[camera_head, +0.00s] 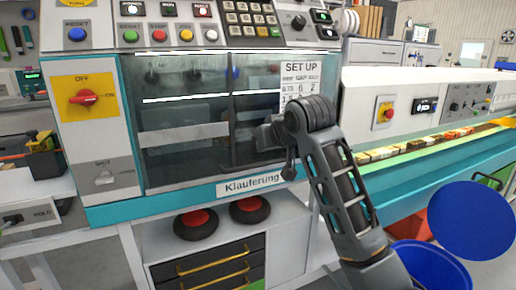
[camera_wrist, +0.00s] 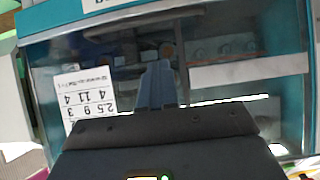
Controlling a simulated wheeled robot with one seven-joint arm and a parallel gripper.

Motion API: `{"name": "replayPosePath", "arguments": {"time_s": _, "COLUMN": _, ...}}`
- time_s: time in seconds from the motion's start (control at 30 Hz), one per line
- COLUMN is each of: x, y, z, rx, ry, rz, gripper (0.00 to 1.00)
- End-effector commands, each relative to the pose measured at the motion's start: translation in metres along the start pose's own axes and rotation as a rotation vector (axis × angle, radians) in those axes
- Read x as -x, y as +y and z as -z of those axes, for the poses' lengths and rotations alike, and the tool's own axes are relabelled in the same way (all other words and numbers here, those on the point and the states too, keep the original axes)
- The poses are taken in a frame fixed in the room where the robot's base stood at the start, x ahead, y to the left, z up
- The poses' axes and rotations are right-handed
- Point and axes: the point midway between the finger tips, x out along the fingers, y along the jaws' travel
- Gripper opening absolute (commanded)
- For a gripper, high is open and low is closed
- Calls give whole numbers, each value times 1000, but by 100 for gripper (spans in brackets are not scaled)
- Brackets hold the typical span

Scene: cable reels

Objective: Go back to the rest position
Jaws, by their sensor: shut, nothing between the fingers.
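My gripper (camera_wrist: 158,84) shows in the wrist view with its two fingers together and nothing between them. It points at the dark glass front (camera_wrist: 235,55) of the teal and white machine. In the head view my arm rises from the lower right and bends in front of the right part of this glass front (camera_head: 190,125). The fingertips are hard to make out there. I cannot tell whether the gripper touches the glass.
A SET UP sheet (camera_head: 300,78) is on the glass beside my arm. A red OFF switch (camera_head: 84,97) is at the left. A teal conveyor machine (camera_head: 440,168) stands right, with a blue bin (camera_head: 430,262) and blue disc (camera_head: 472,220) near my arm. Drawers (camera_head: 210,268) are below.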

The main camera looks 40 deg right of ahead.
Motion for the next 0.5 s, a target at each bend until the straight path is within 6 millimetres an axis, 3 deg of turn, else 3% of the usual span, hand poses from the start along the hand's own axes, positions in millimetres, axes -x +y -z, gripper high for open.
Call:
{"name": "replayPosePath", "arguments": {"time_s": 0.2, "x": 20, "y": 0, "z": 0, "rx": 0, "ry": 0, "rz": 1, "gripper": 0}}
{"name": "replayPosePath", "arguments": {"time_s": 0.5, "x": 22, "y": -1, "z": -2, "rx": -1, "ry": -1, "rz": 3, "gripper": 0}}
